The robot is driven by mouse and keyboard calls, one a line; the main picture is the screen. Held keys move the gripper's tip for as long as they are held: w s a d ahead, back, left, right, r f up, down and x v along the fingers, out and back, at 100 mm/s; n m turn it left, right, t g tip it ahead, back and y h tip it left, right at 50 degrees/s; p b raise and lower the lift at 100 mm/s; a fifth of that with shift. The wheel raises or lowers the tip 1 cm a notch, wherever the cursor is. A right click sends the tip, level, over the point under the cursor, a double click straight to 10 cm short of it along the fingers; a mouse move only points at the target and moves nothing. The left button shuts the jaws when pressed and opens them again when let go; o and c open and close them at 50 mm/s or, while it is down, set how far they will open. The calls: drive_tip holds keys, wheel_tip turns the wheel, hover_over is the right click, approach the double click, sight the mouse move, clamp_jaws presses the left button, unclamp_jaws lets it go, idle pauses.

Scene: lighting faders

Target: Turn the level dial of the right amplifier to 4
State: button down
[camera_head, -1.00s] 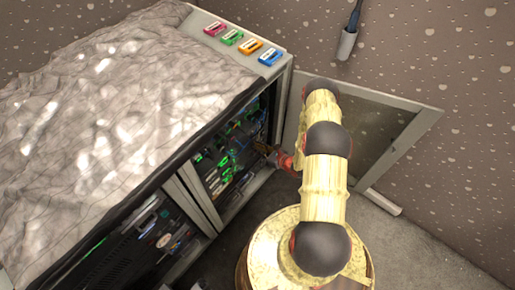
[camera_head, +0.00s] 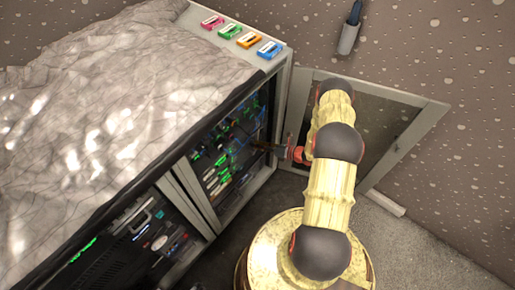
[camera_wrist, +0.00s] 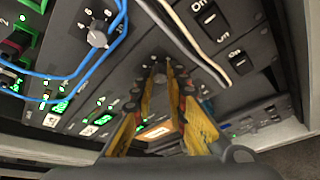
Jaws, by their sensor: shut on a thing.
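In the wrist view, my gripper (camera_wrist: 160,82) has its yellow fingers closed around a small dark dial (camera_wrist: 159,70) on the dark panel. The fingers hide most of this dial, and I cannot read its setting. Another grey dial (camera_wrist: 97,38), with white scale marks around it, sits apart to the upper left. In the head view, my gripper (camera_head: 262,145) reaches into the open rack (camera_head: 251,187) from the right; the dials are too small to make out there.
Blue cables (camera_wrist: 75,75) and a white cable (camera_wrist: 172,28) cross the panel close to the fingers. Rocker switches (camera_wrist: 208,17) lie to the upper right. Coloured cassettes (camera_head: 249,40) lie on the rack's top.

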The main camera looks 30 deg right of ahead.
drive_tip(key=m+y+b, duration=0.1)
drive_tip(key=m+b, duration=0.1)
drive_tip(key=m, duration=0.1)
drive_tip(key=m+t+y+b, duration=0.1)
drive_tip(key=m+y+b, duration=0.1)
drive_tip(key=m+b, duration=0.1)
drive_tip(key=f+m+y+b, duration=0.1)
drive_tip(key=m+b, duration=0.1)
drive_tip(key=m, duration=0.2)
drive_tip(key=shift+w+d+f+t+b, duration=0.1)
drive_tip(key=shift+d+t+b, duration=0.2)
drive_tip(key=shift+t+b, duration=0.1)
drive_tip(key=shift+m+y, duration=0.3)
drive_tip(key=shift+m, duration=0.1)
drive_tip(key=c, duration=1.8)
unclamp_jaws()
drive_tip(key=shift+o, duration=0.2)
drive_tip(key=v, duration=1.2)
